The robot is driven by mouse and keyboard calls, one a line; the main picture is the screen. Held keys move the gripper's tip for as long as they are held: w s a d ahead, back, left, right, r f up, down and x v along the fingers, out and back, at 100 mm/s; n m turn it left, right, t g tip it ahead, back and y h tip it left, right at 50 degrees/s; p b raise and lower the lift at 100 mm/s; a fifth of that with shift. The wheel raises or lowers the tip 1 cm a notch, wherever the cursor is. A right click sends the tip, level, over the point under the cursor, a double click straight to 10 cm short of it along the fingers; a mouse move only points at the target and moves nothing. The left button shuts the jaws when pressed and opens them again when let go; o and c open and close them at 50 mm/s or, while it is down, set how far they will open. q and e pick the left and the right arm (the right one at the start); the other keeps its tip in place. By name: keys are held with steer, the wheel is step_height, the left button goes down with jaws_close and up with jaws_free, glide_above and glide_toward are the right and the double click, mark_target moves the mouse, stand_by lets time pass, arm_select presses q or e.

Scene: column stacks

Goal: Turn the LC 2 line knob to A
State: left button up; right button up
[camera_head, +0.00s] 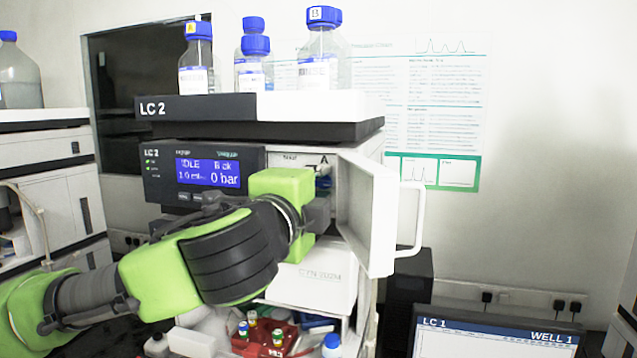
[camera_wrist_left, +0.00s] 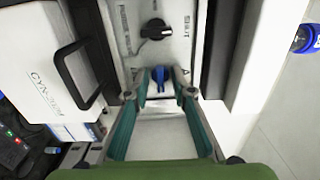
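The LC 2 stack (camera_head: 200,107) stands in the middle of the head view, with its white door (camera_head: 372,215) swung open to the right. A small panel marked "A" shows behind my gripper. In the left wrist view a blue knob (camera_wrist_left: 158,78) sits on the white panel (camera_wrist_left: 175,60), its handle pointing toward my gripper. A black knob (camera_wrist_left: 157,29) is farther up the panel. My left gripper (camera_wrist_left: 161,94) is open, with its teal fingers on both sides of the blue knob and gaps visible. In the head view its fingertips are hidden. My right gripper is not in view.
The open door with its handle (camera_head: 415,220) stands close to the right of my left gripper. Capped bottles (camera_head: 322,55) stand on top of the stack. A red vial rack (camera_head: 265,338) is below, and an LC 1 screen (camera_head: 490,335) is at lower right.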

arm_select(q)
jaws_close()
steer(key=shift+f+n+b, duration=0.2)
steer(key=shift+n+b, duration=0.3)
steer(key=shift+b, duration=0.3)
steer(key=n+b, duration=0.3)
steer(key=shift+d+f, duration=0.1)
steer(key=n+b, duration=0.3)
steer(key=n, duration=0.1)
steer(key=n+b, duration=0.3)
steer(key=n, duration=0.2)
steer(key=shift+r+n+b, duration=0.15)
steer(key=shift+n+b, duration=0.4)
steer(key=shift+n, duration=0.65)
steer(key=shift+r+n+b, duration=0.15)
steer(key=shift+n+b, duration=0.4)
steer(key=shift+n, duration=0.65)
